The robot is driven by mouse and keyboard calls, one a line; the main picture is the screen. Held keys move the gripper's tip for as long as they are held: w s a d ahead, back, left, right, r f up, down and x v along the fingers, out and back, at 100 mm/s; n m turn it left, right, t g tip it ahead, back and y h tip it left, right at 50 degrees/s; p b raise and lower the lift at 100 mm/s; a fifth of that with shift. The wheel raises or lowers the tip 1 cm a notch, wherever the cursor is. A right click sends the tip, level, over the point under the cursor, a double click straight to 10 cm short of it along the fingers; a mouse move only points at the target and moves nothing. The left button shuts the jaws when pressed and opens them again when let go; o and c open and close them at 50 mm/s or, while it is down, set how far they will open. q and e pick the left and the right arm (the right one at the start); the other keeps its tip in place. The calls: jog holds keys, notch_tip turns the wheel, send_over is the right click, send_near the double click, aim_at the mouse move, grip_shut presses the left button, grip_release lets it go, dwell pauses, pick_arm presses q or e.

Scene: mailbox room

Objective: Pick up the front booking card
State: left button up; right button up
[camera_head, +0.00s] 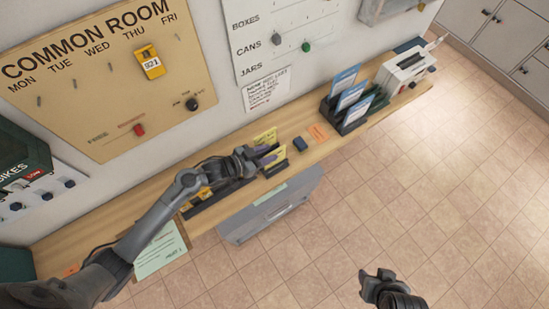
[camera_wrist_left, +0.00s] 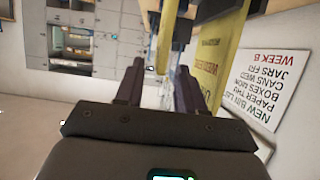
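In the left wrist view the front booking card (camera_wrist_left: 166,38) shows nearly edge-on between the spread fingers of my left gripper (camera_wrist_left: 160,90), with a gap to the fingers. The rear card (camera_wrist_left: 222,55) stands to the right of it, outside the fingers. My right gripper (camera_head: 377,284) is over the floor, away from the cards; its fingers are too small to judge.
A dark small block (camera_head: 299,143) and an orange slip (camera_head: 318,132) lie on the wooden shelf (camera_head: 365,135). A black rack with blue cards (camera_head: 350,97) and a white machine (camera_head: 405,70) stand further right. A grey box (camera_head: 270,210) hangs at the shelf's front.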

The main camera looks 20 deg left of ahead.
aim_at(273, 152)
pick_arm(q)
jog(key=shift+x, duration=1.8)
jog(key=shift+s+d, duration=0.1)
grip_shut()
